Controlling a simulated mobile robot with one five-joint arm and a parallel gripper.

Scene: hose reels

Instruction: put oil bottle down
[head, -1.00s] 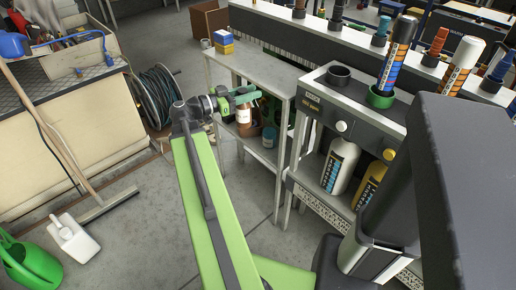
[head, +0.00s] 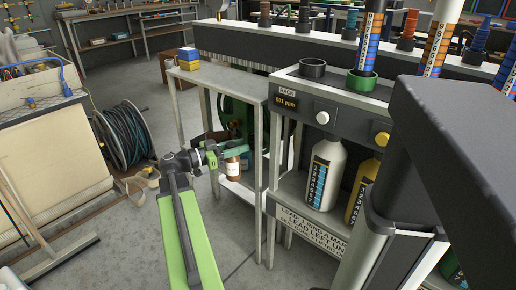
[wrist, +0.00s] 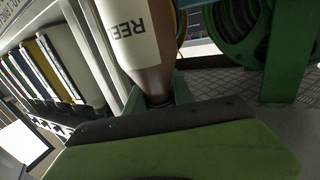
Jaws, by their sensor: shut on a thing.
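The oil bottle (head: 232,168) is brown with a white label. My gripper (head: 222,150) is shut on it near its top, at the front of the small grey table in the head view. The bottle looks roughly upright there, in front of the table's lower shelf; I cannot tell whether its base touches anything. In the wrist view the bottle (wrist: 138,30) shows large, with part of a label reading "REE" and its neck between the green jaws (wrist: 155,100). The jaws hide the bottle's cap.
The small grey table (head: 222,82) bears blue and yellow boxes (head: 188,58) at its far end; its front top is clear. A green reel (head: 236,118) stands behind its legs. A rack (head: 350,92) with white and yellow bottles is on the right.

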